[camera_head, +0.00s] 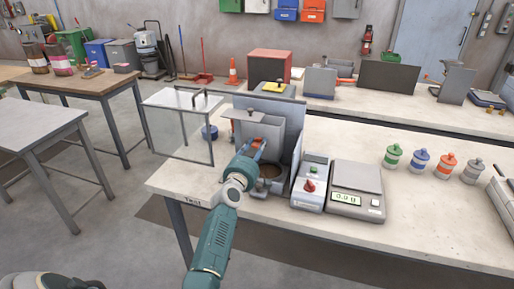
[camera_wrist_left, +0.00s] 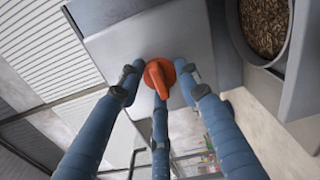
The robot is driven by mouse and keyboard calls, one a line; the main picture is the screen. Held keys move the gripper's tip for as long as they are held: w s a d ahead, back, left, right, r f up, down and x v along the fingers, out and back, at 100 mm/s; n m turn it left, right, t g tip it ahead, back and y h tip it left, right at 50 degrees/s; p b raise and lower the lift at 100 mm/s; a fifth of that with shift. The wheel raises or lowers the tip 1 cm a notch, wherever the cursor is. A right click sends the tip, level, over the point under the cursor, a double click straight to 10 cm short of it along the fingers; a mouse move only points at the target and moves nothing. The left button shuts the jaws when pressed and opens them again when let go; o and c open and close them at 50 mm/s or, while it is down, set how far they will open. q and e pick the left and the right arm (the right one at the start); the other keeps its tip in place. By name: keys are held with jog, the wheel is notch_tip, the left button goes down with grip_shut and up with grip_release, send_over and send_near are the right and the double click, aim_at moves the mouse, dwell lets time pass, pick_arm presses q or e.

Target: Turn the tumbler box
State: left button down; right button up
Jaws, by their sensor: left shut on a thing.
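A grey box-like machine (camera_head: 285,120), which appears to be the tumbler box, stands at the near left of the light worktable. An orange knob (camera_head: 258,143) is on its front plate. The knob (camera_wrist_left: 158,76) also shows in the left wrist view, with a short lever part pointing toward the camera. My left gripper (camera_head: 256,150) is at the knob, its three blue fingers around it and shut on it. In the left wrist view, a round opening (camera_wrist_left: 265,28) holds brown pellets. My right gripper is not in view.
A clear guard panel (camera_head: 180,128) stands left of the machine. A control box (camera_head: 311,182) with a red knob and a scale (camera_head: 357,188) stand to its right. Several lidded jars, one of them green (camera_head: 393,156), stand farther right. The table's front right is bare.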

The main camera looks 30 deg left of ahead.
pick_arm(q)
jog(key=c, duration=1.2)
grip_release()
jog(key=v, duration=1.2)
jog(key=shift+d, duration=0.1)
